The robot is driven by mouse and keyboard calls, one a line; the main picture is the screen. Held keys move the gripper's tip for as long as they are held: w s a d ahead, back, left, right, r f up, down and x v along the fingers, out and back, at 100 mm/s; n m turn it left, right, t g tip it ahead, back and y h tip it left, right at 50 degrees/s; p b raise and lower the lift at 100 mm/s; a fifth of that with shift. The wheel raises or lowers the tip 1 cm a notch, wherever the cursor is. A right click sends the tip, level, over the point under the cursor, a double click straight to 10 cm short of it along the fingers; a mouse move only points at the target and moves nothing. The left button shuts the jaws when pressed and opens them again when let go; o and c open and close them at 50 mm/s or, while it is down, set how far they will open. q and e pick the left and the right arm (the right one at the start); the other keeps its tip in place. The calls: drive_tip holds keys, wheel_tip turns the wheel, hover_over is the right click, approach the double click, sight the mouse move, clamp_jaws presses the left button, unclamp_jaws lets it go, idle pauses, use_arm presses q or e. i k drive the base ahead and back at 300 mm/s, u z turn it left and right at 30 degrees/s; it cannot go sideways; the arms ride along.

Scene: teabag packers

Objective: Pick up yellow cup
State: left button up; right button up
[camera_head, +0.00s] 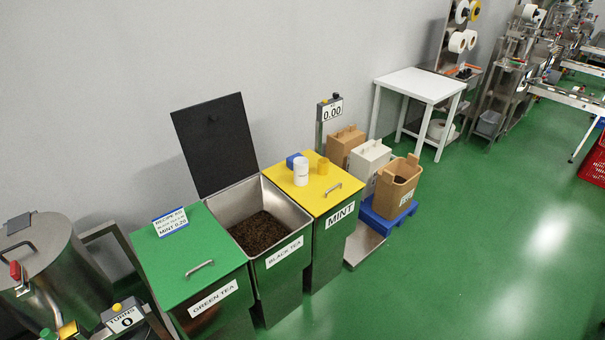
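The yellow cup (323,166) stands on the yellow lid of the mint bin (312,196). A white cup (301,175) stands to its left on the same lid. The yellow cup is close in colour to the lid but stands out as a slightly darker cylinder. Neither of my grippers shows in the head view.
The black tea bin (298,217) is open, its dark lid (215,143) raised. The green tea bin (178,264) is shut and bears a recipe card (170,222). A scale with boxes on a blue pallet (388,219) stands right of the mint bin.

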sight(323, 167)
drive_tip(key=z, duration=0.35)
drive_tip(key=k, duration=0.4)
drive_tip(key=z, duration=1.1)
drive_tip(key=i, duration=2.35)
drive_tip(key=u, duration=0.5)
drive_tip(key=i, duration=1.15)
drive_tip(key=u, duration=0.9)
